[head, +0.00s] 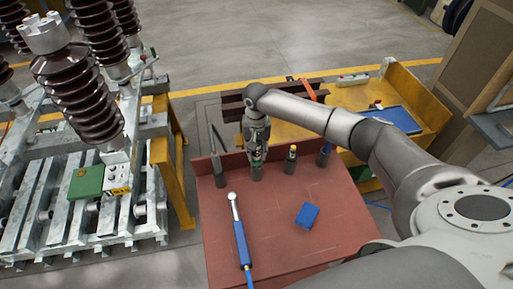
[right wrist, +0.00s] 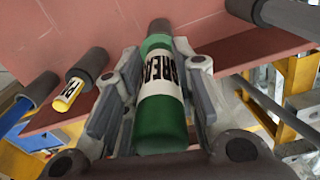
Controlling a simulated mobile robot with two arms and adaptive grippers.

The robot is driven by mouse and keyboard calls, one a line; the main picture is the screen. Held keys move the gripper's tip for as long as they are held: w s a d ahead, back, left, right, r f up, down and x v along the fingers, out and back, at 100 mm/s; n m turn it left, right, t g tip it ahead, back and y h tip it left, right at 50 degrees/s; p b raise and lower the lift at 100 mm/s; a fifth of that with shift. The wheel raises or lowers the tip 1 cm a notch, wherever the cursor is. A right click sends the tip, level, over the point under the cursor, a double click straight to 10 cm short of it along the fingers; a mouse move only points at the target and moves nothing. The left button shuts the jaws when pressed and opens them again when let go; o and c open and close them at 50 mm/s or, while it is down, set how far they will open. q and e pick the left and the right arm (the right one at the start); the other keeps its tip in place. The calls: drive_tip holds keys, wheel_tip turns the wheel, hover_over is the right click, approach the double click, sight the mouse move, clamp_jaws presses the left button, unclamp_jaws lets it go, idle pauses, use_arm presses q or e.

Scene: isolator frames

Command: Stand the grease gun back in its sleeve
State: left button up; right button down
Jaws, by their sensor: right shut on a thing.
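The grease gun (right wrist: 162,125) is a green cylinder with a white label in black letters. My right gripper (head: 257,149) is shut on it, with one finger on each side in the right wrist view. In the head view the gripper points down over a dark sleeve (head: 257,173) at the red table's back edge. The gun's far end meets the dark sleeve (right wrist: 159,28) in the right wrist view and looks in line with it. How deep it sits in the sleeve I cannot tell. My left gripper is not in view.
Other sleeves flank it: one with a dark rod (head: 217,148) to the left, one with a yellow tube (head: 292,153) and one with a blue tool (head: 326,147) to the right. A blue-handled wrench (head: 240,236) and a blue block (head: 307,215) lie on the red table (head: 275,245).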

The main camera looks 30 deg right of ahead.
drive_tip(key=shift+f, duration=0.6)
drive_tip(key=c, duration=1.1)
unclamp_jaws()
drive_tip(key=shift+c, duration=0.2)
drive_tip(key=shift+o, duration=0.2)
wheel_tip(320, 180, up, 12)
drive_tip(key=shift+r, duration=0.1)
